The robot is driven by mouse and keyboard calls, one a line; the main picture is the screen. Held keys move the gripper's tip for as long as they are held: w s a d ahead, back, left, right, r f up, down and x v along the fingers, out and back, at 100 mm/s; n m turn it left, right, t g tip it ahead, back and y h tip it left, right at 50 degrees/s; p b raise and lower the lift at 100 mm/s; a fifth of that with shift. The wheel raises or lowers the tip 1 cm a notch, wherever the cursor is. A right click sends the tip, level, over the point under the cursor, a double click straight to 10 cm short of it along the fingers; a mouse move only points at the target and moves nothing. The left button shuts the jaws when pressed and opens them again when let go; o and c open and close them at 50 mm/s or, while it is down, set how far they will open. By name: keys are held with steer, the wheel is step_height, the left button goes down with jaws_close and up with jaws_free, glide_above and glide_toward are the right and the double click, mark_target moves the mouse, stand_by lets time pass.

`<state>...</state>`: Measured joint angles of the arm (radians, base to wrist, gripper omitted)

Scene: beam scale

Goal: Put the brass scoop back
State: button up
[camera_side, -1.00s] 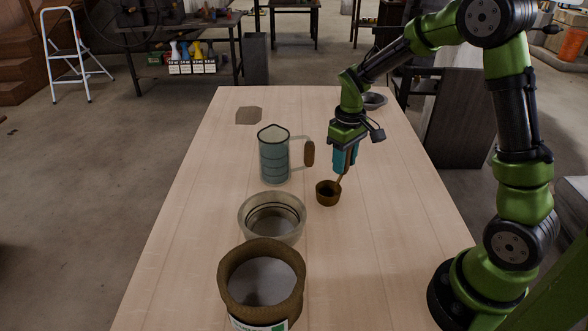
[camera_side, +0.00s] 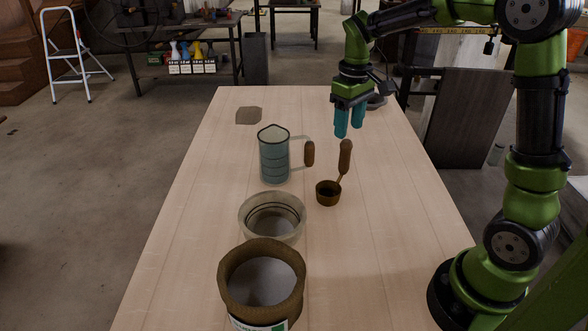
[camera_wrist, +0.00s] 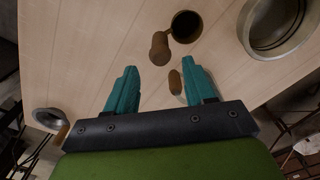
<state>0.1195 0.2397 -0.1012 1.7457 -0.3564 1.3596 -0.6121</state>
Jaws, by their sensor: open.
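The brass scoop (camera_side: 328,192) sits on the wooden table, its brown handle (camera_side: 345,158) sticking up and tilted slightly right. It is to the right of the metal jug (camera_side: 274,157). My gripper (camera_side: 349,124) is open and empty, above and behind the scoop handle, with both teal fingers clear of it. In the wrist view my gripper (camera_wrist: 163,94) points toward the scoop; the scoop's round bowl (camera_wrist: 186,26) and handle (camera_wrist: 159,48) lie beyond the fingertips. The inside of the scoop bowl is dark.
A pale round bowl (camera_side: 298,227) and a brown-rimmed sack-like container (camera_side: 226,278) stand nearer the camera. A grey dish (camera_side: 376,102) is at the back right, partly behind my gripper. The table's right side is clear.

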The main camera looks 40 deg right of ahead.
steer(key=shift+r, duration=0.9)
steer(key=s+a+r+m+t+y, duration=0.1)
steer(key=s+a+r+m+t, duration=0.1)
steer(key=s+a, duration=0.3)
steer(key=s+a+r+m+t+y, duration=0.1)
steer(key=s+a+t, duration=0.4)
steer(key=s, duration=0.5)
steer(key=shift+s+a+r+m, duration=0.15)
steer(key=shift+a+r+m, duration=0.35)
steer(key=shift+a+r, duration=0.25)
